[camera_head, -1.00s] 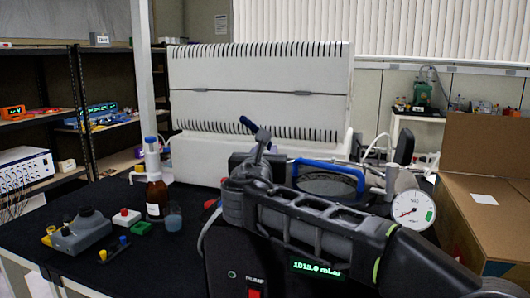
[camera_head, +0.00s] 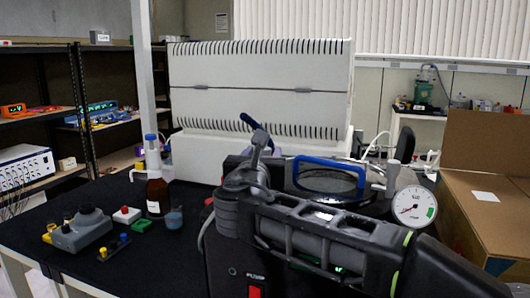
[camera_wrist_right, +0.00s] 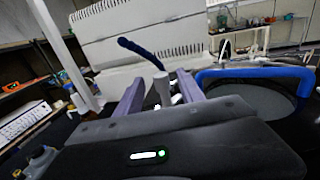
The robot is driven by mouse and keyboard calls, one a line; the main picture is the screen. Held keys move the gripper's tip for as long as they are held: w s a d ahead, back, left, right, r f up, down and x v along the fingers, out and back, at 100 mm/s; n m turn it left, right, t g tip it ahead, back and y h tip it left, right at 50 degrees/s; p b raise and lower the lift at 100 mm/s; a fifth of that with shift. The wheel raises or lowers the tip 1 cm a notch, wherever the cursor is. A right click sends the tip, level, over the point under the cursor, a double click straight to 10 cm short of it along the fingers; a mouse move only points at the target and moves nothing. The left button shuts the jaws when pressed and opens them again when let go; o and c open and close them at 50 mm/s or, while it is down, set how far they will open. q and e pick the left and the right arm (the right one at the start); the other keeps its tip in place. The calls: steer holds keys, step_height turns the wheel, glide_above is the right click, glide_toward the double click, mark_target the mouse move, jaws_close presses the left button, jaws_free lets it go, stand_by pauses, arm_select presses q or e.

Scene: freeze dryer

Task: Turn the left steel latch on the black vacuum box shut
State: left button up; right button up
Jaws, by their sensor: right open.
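The black vacuum box (camera_head: 225,258) stands on the table, mostly hidden behind my right arm. Its left latch shows as a dark blue grip (camera_head: 249,121) slanting up to the left behind my right gripper (camera_head: 259,148). In the right wrist view the blue grip (camera_wrist_right: 140,52) rises beyond the fingers, and a pale steel post (camera_wrist_right: 162,88) stands between them. My right gripper (camera_wrist_right: 160,92) is open, one finger on either side of the post; whether either touches it I cannot tell. The latch's base is hidden. My left gripper is out of view.
A blue handle (camera_head: 330,161) arches over the box's round lid, right of the gripper. A dial gauge (camera_head: 414,206) and a cardboard box (camera_head: 484,225) are further right. A white machine (camera_head: 258,75) is behind.

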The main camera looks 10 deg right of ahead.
steer(key=shift+v, duration=1.85)
steer(key=shift+c, duration=0.4)
